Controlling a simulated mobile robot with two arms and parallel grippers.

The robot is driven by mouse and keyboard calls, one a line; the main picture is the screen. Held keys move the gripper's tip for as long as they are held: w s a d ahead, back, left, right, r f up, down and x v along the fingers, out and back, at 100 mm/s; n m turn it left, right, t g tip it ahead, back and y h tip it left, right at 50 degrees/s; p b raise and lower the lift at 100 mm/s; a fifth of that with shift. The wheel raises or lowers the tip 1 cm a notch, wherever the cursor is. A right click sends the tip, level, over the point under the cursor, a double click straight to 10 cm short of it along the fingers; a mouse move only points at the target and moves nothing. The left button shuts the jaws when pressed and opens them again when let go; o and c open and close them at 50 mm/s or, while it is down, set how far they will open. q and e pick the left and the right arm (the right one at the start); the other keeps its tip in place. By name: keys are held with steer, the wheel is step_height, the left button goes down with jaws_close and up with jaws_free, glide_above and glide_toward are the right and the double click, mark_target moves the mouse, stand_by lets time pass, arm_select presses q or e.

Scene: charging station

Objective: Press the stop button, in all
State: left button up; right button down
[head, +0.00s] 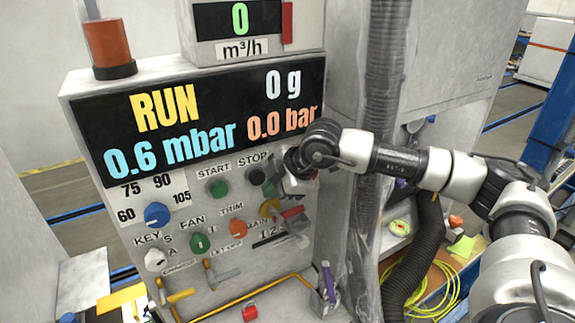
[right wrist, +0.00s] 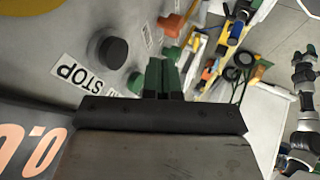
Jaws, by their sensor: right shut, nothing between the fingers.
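The stop button (head: 256,177) is a black round knob under the STOP label on the grey control panel (head: 225,285). In the right wrist view the stop button (right wrist: 112,50) stands beside its label, left of my fingers. My right gripper (head: 277,184) comes in from the right, close to the panel and just right of the button. Its green fingers (right wrist: 162,78) are shut with nothing between them. I see a gap in the picture between fingers and button; whether any part touches the panel I cannot tell. The display (head: 190,115) reads RUN.
The green START button (head: 217,187) is left of STOP. Several coloured knobs, keys and levers sit below, including a blue knob (head: 157,214) and an orange knob (head: 238,229). A wrapped vertical pipe (head: 383,75) and a black hose (head: 423,245) stand right of the panel.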

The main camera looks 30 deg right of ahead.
mark_target(256, 177)
arm_select(q)
step_height(256, 177, up, 3)
steer(key=shift+f+p, duration=0.2)
steer(key=shift+p, duration=0.65)
arm_select(e)
steer(key=w, duration=0.3)
steer(key=shift+w+d+r, duration=0.15)
steer(key=shift+w+d, duration=0.05)
steer(key=shift+w, duration=0.2)
arm_select(q)
steer(key=shift+f, duration=0.1)
